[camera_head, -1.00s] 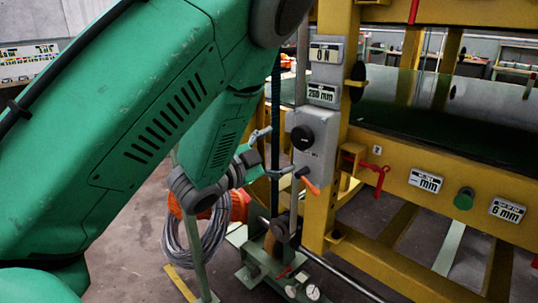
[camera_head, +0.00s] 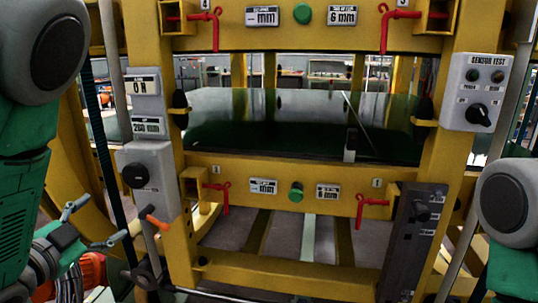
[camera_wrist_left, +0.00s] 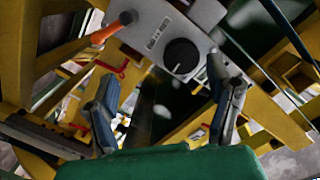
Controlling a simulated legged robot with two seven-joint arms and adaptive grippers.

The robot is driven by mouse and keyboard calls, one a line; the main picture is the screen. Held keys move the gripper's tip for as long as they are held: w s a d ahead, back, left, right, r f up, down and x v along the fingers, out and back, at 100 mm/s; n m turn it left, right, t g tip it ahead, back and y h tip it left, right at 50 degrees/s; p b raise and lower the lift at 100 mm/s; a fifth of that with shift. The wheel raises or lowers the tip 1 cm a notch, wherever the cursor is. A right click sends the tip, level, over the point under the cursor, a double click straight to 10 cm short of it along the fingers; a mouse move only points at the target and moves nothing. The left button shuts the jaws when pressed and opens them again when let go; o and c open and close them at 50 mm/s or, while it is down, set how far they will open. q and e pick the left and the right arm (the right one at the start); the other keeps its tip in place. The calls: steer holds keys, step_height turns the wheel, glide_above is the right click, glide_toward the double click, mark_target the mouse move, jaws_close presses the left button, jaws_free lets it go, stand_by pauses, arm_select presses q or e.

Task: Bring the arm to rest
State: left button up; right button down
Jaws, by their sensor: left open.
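My left arm (camera_head: 22,190) is green with grey joints and stands at the left edge in the head view. My left gripper (camera_head: 100,222) is open and empty, with its two fingers apart, just left of a grey box (camera_head: 152,172) with a black knob and an orange-ended lever (camera_head: 157,222). In the left wrist view my left gripper (camera_wrist_left: 163,72) also shows spread fingers with nothing held between them. The grey box (camera_wrist_left: 160,35) lies beyond the fingertips there. My right arm (camera_head: 510,210) shows in part at the right edge; its gripper is out of view.
A yellow frame (camera_head: 330,272) with red clamps (camera_head: 385,30) and a glass pane (camera_head: 300,110) fills the middle. A sensor test box (camera_head: 474,92) and a dark panel (camera_head: 408,240) are on its right side. Coiled cable (camera_head: 70,285) hangs low left.

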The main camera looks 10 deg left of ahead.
arm_select(q)
steer(key=s+d+f+n+g+y, duration=0.1)
steer(key=s+d+f+n+g, duration=0.2)
steer(key=f, duration=0.8)
steer(key=s+f+n+g+y, duration=0.15)
steer(key=s+f+g, duration=0.4)
steer(key=f, duration=0.65)
steer(key=s+d+f+n+g+h, duration=0.1)
steer(key=s+d+f+n+g, duration=0.1)
steer(key=s, duration=0.7)
steer(key=s+d+f+n+g, duration=0.2)
steer(key=s+d+f+g, duration=0.3)
steer(key=s+f, duration=0.4)
steer(key=shift+s+f+g+h, duration=0.3)
steer(key=shift+g+h, duration=0.05)
steer(key=shift+g, duration=0.1)
steer(key=shift+w+d, duration=0.1)
